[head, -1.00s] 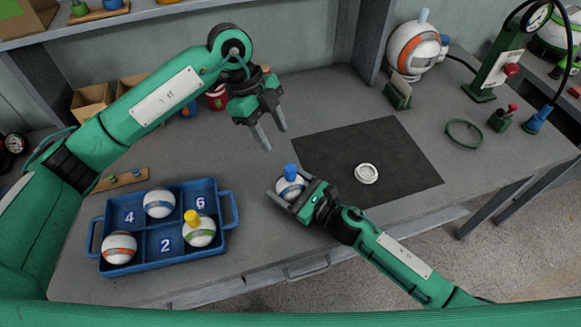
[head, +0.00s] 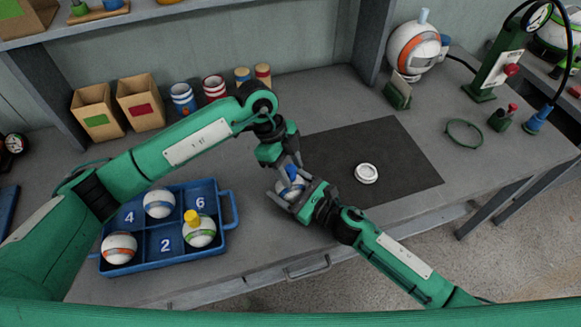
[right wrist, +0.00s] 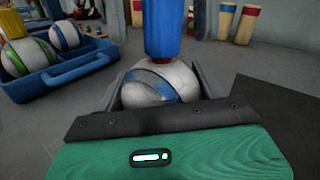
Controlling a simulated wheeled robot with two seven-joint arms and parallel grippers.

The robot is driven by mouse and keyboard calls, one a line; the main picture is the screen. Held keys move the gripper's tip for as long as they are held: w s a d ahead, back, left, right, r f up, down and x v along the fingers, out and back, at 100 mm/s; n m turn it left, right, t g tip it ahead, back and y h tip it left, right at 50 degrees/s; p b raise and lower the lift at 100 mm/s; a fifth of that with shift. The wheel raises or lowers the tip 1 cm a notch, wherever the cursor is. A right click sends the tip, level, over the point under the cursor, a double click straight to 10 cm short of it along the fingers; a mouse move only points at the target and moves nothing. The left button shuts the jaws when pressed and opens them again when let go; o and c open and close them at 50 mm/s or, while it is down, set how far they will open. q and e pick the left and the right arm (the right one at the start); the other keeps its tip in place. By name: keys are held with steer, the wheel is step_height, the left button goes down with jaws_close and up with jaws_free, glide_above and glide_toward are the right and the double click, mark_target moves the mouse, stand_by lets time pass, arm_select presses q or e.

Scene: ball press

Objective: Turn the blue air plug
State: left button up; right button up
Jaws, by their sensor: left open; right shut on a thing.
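The blue air plug (head: 292,172) stands upright on top of a white ball with a blue stripe (head: 288,187). My right gripper (head: 293,193) is shut on this ball, close to the table surface. My left gripper (head: 284,168) is open, pointing down right at the plug and partly covering it. I cannot tell whether its fingers touch the plug.
A blue tray (head: 231,208) with several balls stands at the left; one ball has a yellow plug (head: 193,217). A dark mat (head: 410,165) with a white ring (head: 366,174) lies to the right. Cardboard boxes (head: 140,100) and striped cups (head: 183,98) stand at the back.

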arm_select(q)
steer(key=shift+f, duration=0.15)
steer(key=shift+c, duration=0.3)
steer(key=c, duration=0.9)
steer(key=shift+c, duration=0.2)
